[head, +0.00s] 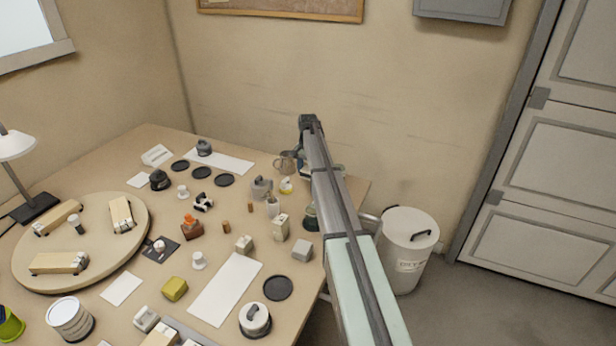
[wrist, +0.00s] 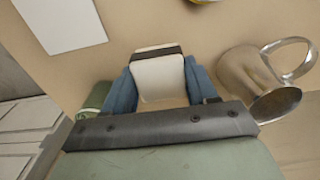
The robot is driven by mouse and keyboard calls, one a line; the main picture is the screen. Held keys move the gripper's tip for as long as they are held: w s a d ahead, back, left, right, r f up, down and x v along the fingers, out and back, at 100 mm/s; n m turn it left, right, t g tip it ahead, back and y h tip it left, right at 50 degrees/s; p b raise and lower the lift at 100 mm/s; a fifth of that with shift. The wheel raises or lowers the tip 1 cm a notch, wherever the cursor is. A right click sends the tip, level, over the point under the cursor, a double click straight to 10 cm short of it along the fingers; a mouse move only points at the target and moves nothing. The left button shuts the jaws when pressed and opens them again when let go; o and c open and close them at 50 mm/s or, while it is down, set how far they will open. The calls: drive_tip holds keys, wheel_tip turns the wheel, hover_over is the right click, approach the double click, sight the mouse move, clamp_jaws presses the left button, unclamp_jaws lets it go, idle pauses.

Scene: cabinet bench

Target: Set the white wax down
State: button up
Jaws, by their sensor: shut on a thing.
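The white wax (wrist: 158,78) is a pale block with rounded corners and a dark band along its far edge. In the wrist view it sits between the blue fingers of my gripper (wrist: 160,88), which is shut on it. In the head view my gripper (head: 303,166) is low over the back right of the bench (head: 150,142), mostly hidden by my own arm. The wax cannot be made out clearly there. I cannot tell whether it touches the bench top.
A metal pitcher (wrist: 250,78) stands close to the right of my gripper in the wrist view. A white sheet (wrist: 62,22) lies to the left. Several small containers crowd the bench left of my arm. A white bin (head: 408,250) stands on the floor.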

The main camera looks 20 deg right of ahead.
sight(308, 176)
drive_tip(key=shift+f, duration=1.6)
drive_tip(key=shift+f, duration=0.15)
drive_tip(key=o, duration=1.1)
wheel_tip(308, 176, up, 12)
drive_tip(key=shift+r, duration=0.15)
